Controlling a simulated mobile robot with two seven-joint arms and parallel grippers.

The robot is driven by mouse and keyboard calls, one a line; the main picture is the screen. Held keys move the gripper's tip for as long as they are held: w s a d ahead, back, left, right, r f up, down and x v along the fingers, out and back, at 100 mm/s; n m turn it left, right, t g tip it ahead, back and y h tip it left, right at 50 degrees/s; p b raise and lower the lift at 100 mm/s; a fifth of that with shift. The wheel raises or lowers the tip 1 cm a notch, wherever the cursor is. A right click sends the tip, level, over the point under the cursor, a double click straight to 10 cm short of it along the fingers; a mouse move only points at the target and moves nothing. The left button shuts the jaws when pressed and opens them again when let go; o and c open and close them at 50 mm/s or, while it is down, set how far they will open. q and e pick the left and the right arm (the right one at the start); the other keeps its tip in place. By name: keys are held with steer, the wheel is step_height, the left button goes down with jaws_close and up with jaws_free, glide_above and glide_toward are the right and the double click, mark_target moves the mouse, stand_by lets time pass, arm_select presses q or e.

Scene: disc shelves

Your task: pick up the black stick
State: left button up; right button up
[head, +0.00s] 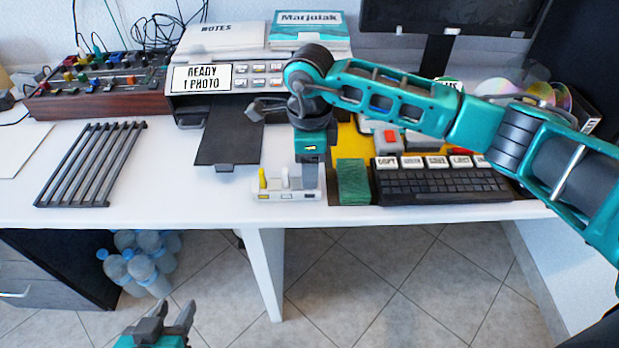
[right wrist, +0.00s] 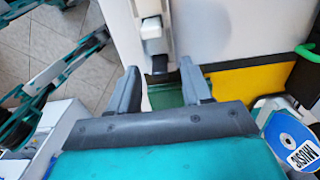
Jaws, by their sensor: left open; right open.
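A white holder (head: 290,195) stands near the table's front edge with a yellow stick (head: 262,178) and a white stick (head: 285,177) upright in it. My right gripper (head: 309,172) points down over the holder's right end and hides that part in the head view. In the right wrist view the holder (right wrist: 151,8) also shows, and a small dark piece, apparently the black stick (right wrist: 160,64), lies just ahead of the gap between the fingers of my open right gripper (right wrist: 157,76). My left gripper (head: 172,314) is open and empty, low in front of the table.
A green block (head: 351,182) stands right of the holder, beside a black keyboard (head: 440,186). A printer-like box (head: 215,76) with a dark tray (head: 230,140) is behind. A grey rack (head: 92,165) lies left. Bare white table is left of the holder.

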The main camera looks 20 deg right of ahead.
steer(key=shift+c, duration=0.5)
jaws_close()
steer(key=shift+r, duration=0.1)
